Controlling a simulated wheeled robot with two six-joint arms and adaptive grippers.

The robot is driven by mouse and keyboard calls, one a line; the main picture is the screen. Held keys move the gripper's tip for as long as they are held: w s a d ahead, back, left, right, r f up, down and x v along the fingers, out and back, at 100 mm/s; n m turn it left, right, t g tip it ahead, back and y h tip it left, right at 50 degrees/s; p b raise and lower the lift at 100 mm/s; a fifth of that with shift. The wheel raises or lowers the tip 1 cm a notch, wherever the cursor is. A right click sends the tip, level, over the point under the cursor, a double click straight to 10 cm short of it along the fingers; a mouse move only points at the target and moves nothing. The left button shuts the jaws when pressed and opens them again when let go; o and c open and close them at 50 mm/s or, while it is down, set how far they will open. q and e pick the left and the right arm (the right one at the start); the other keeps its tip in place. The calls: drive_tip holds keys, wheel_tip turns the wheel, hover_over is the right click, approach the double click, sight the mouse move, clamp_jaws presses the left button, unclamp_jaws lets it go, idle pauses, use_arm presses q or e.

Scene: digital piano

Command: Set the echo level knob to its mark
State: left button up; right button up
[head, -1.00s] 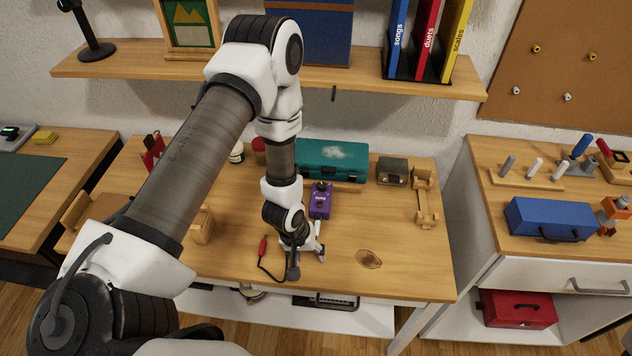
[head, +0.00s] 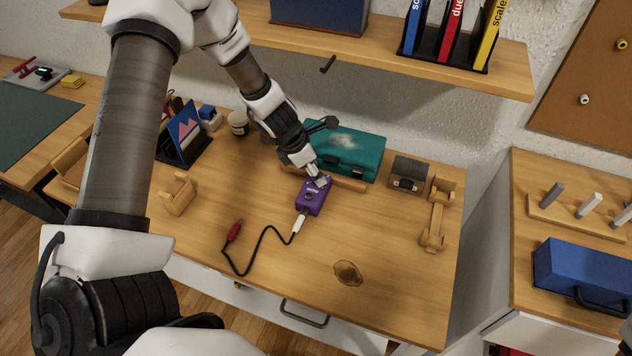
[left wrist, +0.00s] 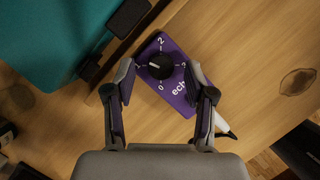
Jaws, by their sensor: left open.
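The purple echo pedal (head: 311,203) lies on the wooden table; it also shows in the left wrist view (left wrist: 172,90). Its round black knob (left wrist: 160,66) has a white pointer line that points roughly left in the left wrist view. White numbers surround the knob, with 2 above it and 0 below. My left gripper (head: 319,181) is over the pedal. In the left wrist view my left gripper (left wrist: 159,70) is open, its fingers on either side of the knob with gaps. I cannot make out which mark is the target. My right gripper is not in view.
A teal case (head: 350,153) stands just behind the pedal, with a wooden strip (head: 345,181) between. A white plug (head: 299,223) and black cable come off the pedal's front. A small dark box (head: 408,174) stands to the right. The table front is mostly clear.

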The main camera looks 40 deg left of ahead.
use_arm(q)
drive_tip(key=shift+w+d+f, duration=0.2)
drive_tip(key=shift+w+f, duration=0.05)
drive_tip(key=shift+f, duration=0.3)
drive_tip(key=shift+s+a+r, duration=0.15)
drive_tip(key=shift+s+r, duration=0.1)
clamp_jaws()
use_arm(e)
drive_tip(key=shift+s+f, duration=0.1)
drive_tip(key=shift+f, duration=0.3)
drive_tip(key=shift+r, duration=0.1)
